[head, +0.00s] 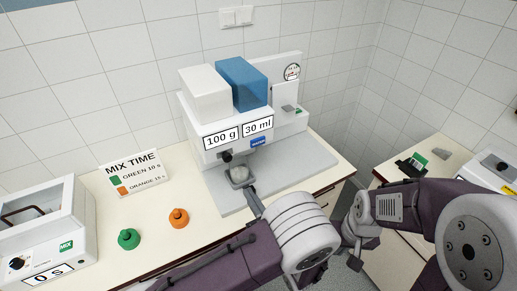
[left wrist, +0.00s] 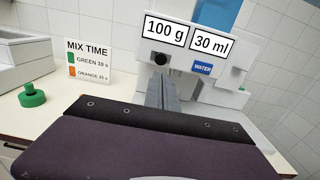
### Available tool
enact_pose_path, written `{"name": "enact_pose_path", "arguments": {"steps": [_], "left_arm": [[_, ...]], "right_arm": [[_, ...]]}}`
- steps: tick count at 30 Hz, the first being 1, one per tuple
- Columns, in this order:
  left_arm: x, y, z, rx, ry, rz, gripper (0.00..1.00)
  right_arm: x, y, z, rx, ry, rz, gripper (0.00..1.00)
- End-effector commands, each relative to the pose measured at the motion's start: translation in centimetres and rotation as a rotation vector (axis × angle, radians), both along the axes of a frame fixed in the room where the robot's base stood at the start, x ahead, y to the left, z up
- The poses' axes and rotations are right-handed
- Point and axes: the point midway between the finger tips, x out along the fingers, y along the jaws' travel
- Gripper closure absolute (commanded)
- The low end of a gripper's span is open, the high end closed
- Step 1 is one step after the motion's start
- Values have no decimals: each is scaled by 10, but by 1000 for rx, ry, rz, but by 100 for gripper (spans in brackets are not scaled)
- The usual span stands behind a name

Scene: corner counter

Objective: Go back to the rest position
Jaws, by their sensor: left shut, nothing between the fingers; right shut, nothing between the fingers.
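My left gripper (head: 251,192) is shut and empty, its fingers pointing at the front of the white dispensing machine (head: 205,135), just below its dark nozzle. In the left wrist view the shut fingers (left wrist: 162,92) show in front of the machine, below the "100 g" label. A small grey cup (head: 238,174) stands under the nozzle, close to the fingertips in the picture; I cannot tell if they touch. My right gripper (head: 354,258) is shut, hanging low at the right, over the gap between the counters, partly hidden by its arm.
A green piece (head: 129,239) and an orange piece (head: 178,218) stand on the left counter. Behind them is a "MIX TIME" sign (head: 134,172). A mixer showing "0 s" (head: 75,249) stands at far left. The right counter (head: 428,140) holds a dark item (head: 411,165) and a white device (head: 492,168).

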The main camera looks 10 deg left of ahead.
Motion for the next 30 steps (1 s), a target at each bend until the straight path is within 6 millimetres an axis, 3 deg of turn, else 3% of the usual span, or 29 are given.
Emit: {"name": "enact_pose_path", "arguments": {"steps": [3, 5, 8, 10, 13, 15, 17, 19, 21, 24, 27, 30], "left_arm": [[1, 2, -1, 0, 0, 6, 100], [5, 14, -3, -5, -3, 42, 100], [22, 62, 11, -83, -55, 197, 100], [20, 116, 28, -150, -108, 371, 100], [-22, 196, 28, -301, -140, 701, 100], [-69, 235, 11, -463, -154, 951, 100], [-114, 250, -13, -649, -178, 1173, 100], [-159, 240, -49, -936, -238, 1432, 100], [-177, 206, -77, -1243, -329, 1624, 100], [-164, 156, -97, -1608, -455, 1765, 100], [-140, 120, -106, -1846, -546, 1824, 100], [-117, 108, -106, -1983, -620, 1822, 100]], "right_arm": [[0, 0, -1, 0, 0, 0, 100], [0, 0, -4, 0, 0, 0, 100], [0, 0, -16, 0, 0, 0, 100], [0, 0, -25, 0, 0, 0, 100], [0, 0, -37, 0, 0, 0, 100], [0, 0, -44, 0, 0, 0, 100], [0, 0, -51, 0, 0, 0, 100], [0, 0, -58, 0, 0, 0, 100], [0, 0, -62, 0, 0, 0, 100], [0, 0, -62, 0, 0, 0, 100], [0, 0, -60, 0, 0, 0, 100], [0, 0, -60, 0, 0, 0, 100]]}}
